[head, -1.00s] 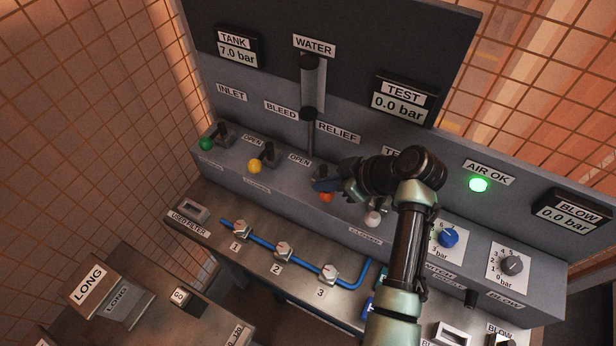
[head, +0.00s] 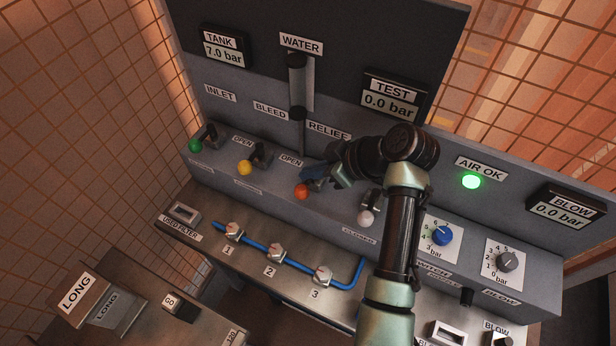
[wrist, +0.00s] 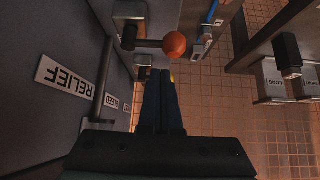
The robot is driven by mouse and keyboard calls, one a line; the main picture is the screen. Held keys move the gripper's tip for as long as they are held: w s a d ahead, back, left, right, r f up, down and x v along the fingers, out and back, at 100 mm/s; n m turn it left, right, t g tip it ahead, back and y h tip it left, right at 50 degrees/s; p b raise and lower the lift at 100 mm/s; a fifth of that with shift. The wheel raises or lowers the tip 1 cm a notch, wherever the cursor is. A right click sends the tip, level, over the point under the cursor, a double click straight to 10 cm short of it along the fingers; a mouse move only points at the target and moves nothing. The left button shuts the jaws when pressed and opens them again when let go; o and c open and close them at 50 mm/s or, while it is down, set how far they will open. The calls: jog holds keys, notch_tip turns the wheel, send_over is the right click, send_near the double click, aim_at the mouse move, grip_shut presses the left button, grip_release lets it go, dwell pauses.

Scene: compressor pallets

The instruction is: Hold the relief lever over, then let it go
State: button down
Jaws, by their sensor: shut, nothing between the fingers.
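The relief lever (head: 301,191) has an orange ball knob and sits on the sloped panel, below the RELIEF label (head: 328,132). In the wrist view the lever's orange knob (wrist: 175,44) and dark stem stand just beyond the fingertips. My gripper (head: 312,174) is beside the lever, on its right in the head view. Its blue fingers, also in the wrist view (wrist: 155,74), are shut together with nothing between them. They look apart from the lever. The lever's base is partly hidden by my gripper in the head view. The TEST gauge (head: 390,101) reads 0.0 bar.
A yellow-knobbed lever (head: 244,168) and a green-knobbed lever (head: 195,145) stand to the left. A white-knobbed lever (head: 365,218) is close to the right, near my arm. A vertical water tube (head: 297,90) rises behind. The AIR OK lamp (head: 471,181) is green.

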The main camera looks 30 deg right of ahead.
jog(key=v, duration=0.6)
jog(key=shift+r+b, duration=0.15)
jog(key=shift+b, duration=0.25)
jog(key=shift+w, duration=0.1)
